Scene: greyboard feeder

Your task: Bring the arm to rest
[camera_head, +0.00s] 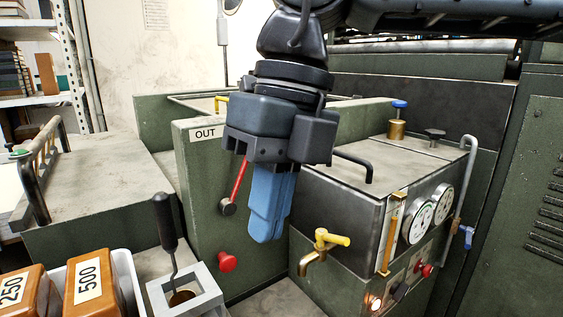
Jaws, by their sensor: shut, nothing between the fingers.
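My gripper (264,238) hangs from my dark arm in the middle of the head camera view. Its blue fingers point down and are closed together with nothing between them. It is in front of the green machine's panel (202,167) marked OUT, just right of a red lever (238,182). My arm comes in from the top right and bends down at the wrist. I cannot tell whether the fingers touch anything.
A yellow-handled tap (328,239) and gauges (419,222) are right of my gripper. A red knob (227,262) is below left. A black-handled tool (167,226) stands in a grey holder (205,300). Labelled brown boxes (92,284) sit in a white bin (126,273).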

